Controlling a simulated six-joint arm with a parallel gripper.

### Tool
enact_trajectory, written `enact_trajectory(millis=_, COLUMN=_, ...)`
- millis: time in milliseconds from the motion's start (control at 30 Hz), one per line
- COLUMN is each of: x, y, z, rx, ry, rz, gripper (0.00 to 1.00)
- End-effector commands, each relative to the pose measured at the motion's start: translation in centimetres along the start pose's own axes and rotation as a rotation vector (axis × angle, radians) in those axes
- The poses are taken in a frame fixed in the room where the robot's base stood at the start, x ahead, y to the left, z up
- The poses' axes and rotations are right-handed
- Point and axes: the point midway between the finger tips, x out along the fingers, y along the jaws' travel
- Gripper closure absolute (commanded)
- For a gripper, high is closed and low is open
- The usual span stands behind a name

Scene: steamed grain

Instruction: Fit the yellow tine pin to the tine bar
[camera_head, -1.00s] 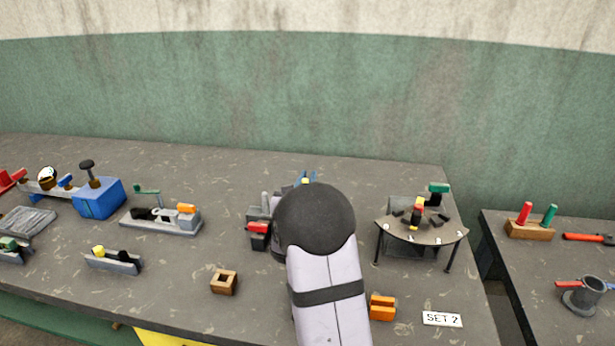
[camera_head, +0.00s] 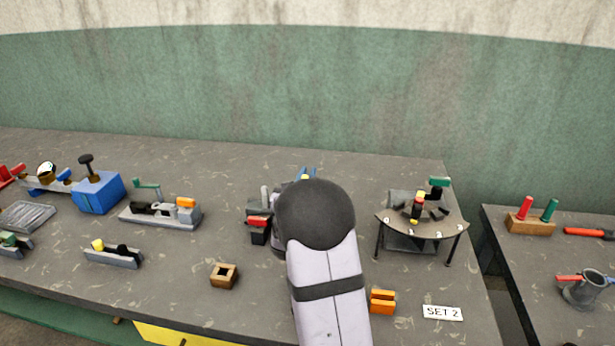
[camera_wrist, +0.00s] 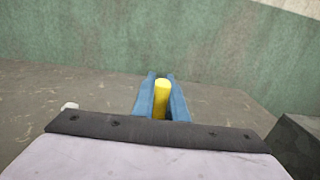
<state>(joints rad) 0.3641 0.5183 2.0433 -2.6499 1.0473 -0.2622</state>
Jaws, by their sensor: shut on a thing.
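In the wrist view, the yellow tine pin (camera_wrist: 161,98) stands upright between the two blue fingers of my gripper (camera_wrist: 161,88), which is shut on it. The pin's lower end is hidden behind my wrist. I cannot tell for sure which thing is the tine bar. A grey bar (camera_head: 115,262) with a yellow piece and a black piece on it lies at front left, well away from my gripper.
A curved stand (camera_head: 428,230) with dark pieces is at right. A wooden socket block (camera_head: 224,276), an orange block (camera_head: 383,302) and a SET 2 card (camera_head: 442,313) lie in front. The back of the bench is mostly clear.

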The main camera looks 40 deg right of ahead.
Motion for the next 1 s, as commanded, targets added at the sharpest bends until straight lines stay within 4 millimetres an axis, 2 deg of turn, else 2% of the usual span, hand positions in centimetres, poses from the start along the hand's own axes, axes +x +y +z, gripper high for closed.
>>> enact_trajectory(millis=1000, x=0.01, y=0.0, z=-0.76, rx=0.001, ry=-0.002, rz=0.0, gripper=1.0)
